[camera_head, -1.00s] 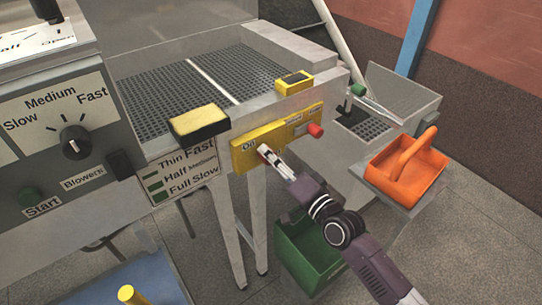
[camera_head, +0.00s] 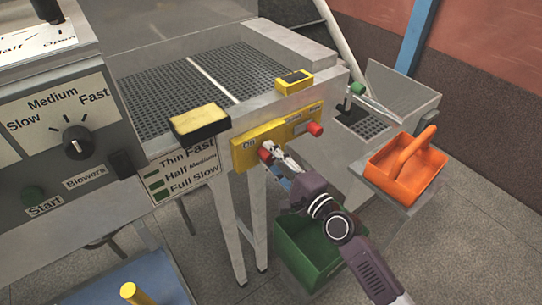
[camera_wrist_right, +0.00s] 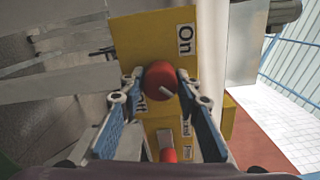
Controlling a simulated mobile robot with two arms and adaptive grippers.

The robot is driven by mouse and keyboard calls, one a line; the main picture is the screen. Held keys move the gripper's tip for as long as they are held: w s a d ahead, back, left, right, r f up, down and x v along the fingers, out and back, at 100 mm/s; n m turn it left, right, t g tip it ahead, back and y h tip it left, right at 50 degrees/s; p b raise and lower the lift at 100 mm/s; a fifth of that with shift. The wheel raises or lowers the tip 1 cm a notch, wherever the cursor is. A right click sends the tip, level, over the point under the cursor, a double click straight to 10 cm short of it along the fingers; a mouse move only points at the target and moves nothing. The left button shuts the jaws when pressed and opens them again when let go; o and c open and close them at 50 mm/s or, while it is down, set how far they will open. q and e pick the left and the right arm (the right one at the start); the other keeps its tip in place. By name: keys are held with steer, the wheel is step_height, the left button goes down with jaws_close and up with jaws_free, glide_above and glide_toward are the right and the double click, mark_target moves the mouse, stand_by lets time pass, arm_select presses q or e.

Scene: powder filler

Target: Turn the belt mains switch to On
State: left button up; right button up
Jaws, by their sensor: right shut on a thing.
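The belt mains switch is a red round knob (camera_head: 265,154) on a yellow panel (camera_head: 244,156) at the front of the belt frame. My right gripper (camera_head: 274,156) is at this knob. In the right wrist view the red knob (camera_wrist_right: 159,76) sits between the two fingertips of my right gripper (camera_wrist_right: 160,88), which is shut on it. A small pale mark shows on the knob and slants down to the right. The "On" label (camera_wrist_right: 185,40) is above right of the knob; the other label at lower left is partly hidden by a finger. My left gripper is not in view.
A second red knob (camera_head: 315,129) is on the same panel, to the right. An orange carrier (camera_head: 405,168) stands at right, and a green bin (camera_head: 305,255) is below. A yellow sponge (camera_head: 199,120) lies on the frame edge.

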stand_by(0.4)
steer(key=o, duration=1.1)
steer(key=shift+o, duration=0.2)
steer(key=v, duration=1.2)
